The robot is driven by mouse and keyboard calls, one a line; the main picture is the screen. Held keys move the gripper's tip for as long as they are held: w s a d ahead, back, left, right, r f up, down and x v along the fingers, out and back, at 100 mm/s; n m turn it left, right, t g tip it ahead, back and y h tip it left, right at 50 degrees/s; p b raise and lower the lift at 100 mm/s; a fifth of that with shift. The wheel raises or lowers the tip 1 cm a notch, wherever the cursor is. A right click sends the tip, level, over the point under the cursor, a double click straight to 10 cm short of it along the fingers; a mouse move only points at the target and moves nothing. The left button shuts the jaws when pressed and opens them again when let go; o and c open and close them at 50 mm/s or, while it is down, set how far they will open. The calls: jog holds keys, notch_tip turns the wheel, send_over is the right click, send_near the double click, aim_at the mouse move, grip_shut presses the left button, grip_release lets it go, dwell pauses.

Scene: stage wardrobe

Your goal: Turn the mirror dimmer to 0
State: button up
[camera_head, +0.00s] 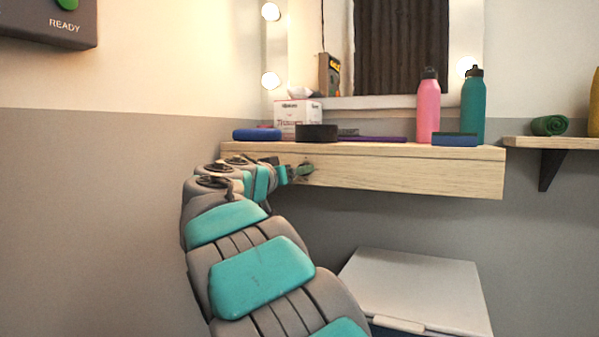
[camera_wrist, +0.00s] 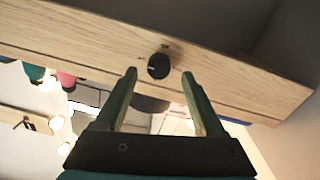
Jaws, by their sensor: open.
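The mirror dimmer is a round black knob (camera_wrist: 158,66) on the front face of the wooden shelf (camera_wrist: 235,75), with a short pale mark on its face. In the wrist view it sits between my two fingertips, with a gap on both sides. My gripper (camera_wrist: 160,75) is open and empty, with green fingers. In the head view my gripper (camera_head: 297,171) is at the shelf's front face, left of its middle, and largely hides the knob there. The mirror (camera_head: 400,101) stands above the shelf with lit bulbs (camera_head: 270,80) on its frame. I see no scale numbers.
On the shelf are a blue item (camera_head: 256,134), a tissue box (camera_head: 300,112), a black round item (camera_head: 317,133), a pink bottle (camera_head: 428,108) and a teal bottle (camera_head: 473,108). A white-lidded box (camera_head: 415,285) stands below. A grey READY panel (camera_head: 40,27) hangs at upper left.

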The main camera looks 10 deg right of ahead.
jog(key=shift+x, duration=1.15)
grip_shut()
